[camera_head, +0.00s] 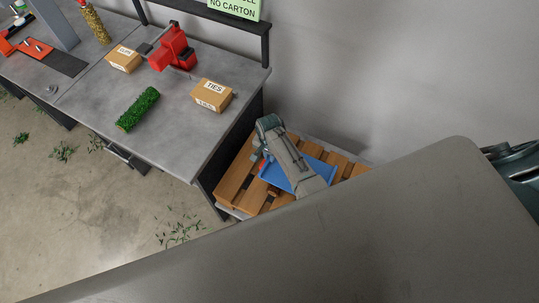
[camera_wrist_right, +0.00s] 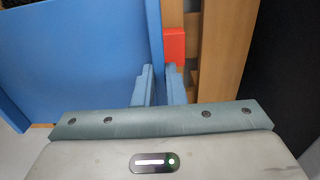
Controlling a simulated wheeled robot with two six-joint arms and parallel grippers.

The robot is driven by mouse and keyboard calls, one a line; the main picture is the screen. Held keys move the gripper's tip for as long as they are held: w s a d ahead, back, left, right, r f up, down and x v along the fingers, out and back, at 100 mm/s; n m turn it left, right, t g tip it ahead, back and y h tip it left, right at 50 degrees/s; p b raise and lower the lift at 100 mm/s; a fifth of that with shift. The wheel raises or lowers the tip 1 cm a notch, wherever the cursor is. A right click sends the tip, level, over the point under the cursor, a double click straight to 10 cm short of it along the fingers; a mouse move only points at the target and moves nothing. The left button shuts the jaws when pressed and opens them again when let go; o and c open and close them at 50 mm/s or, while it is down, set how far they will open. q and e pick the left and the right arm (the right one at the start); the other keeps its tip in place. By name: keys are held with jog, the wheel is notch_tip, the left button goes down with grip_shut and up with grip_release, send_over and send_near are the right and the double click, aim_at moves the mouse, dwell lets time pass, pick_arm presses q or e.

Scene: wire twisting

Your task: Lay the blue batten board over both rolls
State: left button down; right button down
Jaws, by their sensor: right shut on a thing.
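The blue batten board (camera_head: 318,168) lies over the wooden pallet beside the bench, partly hidden by my right arm. In the right wrist view the board (camera_wrist_right: 75,55) fills the left side, its raised edge running up to the fingers. My right gripper (camera_head: 262,158) is at the board's left end; in the wrist view its fingers (camera_wrist_right: 160,88) are close together at that edge, shut on it. A second roll cannot be made out for certain. My left gripper is not in view.
The grey bench (camera_head: 185,140) holds two cardboard boxes, one marked TIES (camera_head: 211,96), and a red vise-like tool (camera_head: 172,50). A red block (camera_wrist_right: 175,45) shows beyond the fingers. The bench front is clear.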

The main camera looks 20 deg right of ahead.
jog(key=shift+f+b, duration=0.75)
jog(key=shift+f, duration=0.45)
jog(key=c, duration=1.4)
grip_release()
jog(key=shift+r, duration=0.1)
notch_tip(320, 180, up, 11)
jog(key=shift+f+b, duration=0.1)
jog(key=shift+b, duration=0.7)
